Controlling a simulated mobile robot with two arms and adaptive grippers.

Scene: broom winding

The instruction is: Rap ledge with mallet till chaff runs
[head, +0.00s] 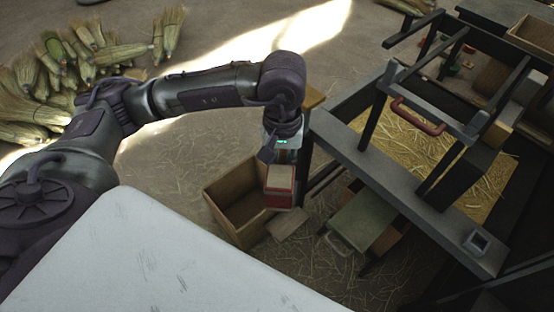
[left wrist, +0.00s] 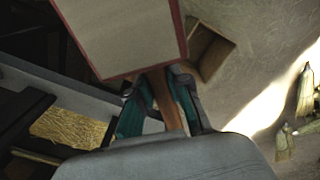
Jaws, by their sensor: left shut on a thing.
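My left gripper (head: 279,153) hangs down beside the near-left end of the grey ledge (head: 348,148). It is shut on the mallet (head: 280,190), a block with a pale face and red edges. In the left wrist view the mallet head (left wrist: 128,35) is large at the top, and its brown handle (left wrist: 169,112) runs between the teal-padded fingers (left wrist: 160,88). In the head view the mallet looks apart from the ledge. Yellow chaff (head: 405,150) lies on the bed behind the ledge. My right gripper is not in view.
An open wooden box (head: 228,205) stands on the floor below the mallet. A green-topped stool (head: 362,222) is under the ledge. A dark frame with a red handle (head: 418,117) rises over the chaff bed. Broom heads (head: 35,95) lie at the far left.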

